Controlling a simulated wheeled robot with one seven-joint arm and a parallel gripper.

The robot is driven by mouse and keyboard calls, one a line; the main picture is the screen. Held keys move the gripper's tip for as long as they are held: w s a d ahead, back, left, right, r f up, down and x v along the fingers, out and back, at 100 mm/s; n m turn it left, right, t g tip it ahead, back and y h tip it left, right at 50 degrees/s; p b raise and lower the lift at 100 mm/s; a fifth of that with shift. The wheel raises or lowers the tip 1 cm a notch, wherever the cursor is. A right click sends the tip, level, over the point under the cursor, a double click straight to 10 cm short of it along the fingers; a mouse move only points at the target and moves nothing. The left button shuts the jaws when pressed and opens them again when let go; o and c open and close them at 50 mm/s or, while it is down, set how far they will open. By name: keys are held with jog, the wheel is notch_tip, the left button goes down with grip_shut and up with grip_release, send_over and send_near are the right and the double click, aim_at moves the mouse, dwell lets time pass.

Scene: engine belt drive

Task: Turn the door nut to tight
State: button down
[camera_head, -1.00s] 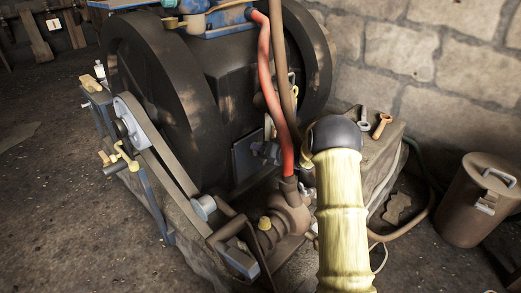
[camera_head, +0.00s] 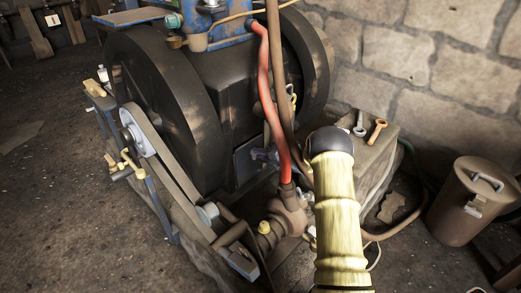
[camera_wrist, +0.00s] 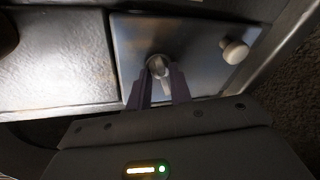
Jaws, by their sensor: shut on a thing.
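The door (camera_wrist: 200,45) is a smooth grey metal plate in the wrist view. The door nut (camera_wrist: 158,66) is a small light metal piece near the plate's middle left. My gripper (camera_wrist: 160,75) has its two dark fingers on either side of the nut and is shut on it. The fingers cover part of the nut, so its exact turn is hard to read. In the head view the door (camera_head: 246,160) is a blue-grey panel low on the engine, beside the red hose.
A pale round knob (camera_wrist: 234,51) sits on the plate right of the nut. The red hose (camera_head: 266,90) and a brown pipe run close to my arm. The large flywheel (camera_head: 160,115) stands left. Two wrenches lie on the stone block (camera_head: 365,150); a lidded bin (camera_head: 465,210) stands right.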

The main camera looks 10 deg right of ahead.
jog(key=shift+d, duration=0.1)
jog(key=c, duration=1.3)
grip_release()
jog(key=shift+f+b, duration=0.1)
jog(key=shift+b, duration=0.25)
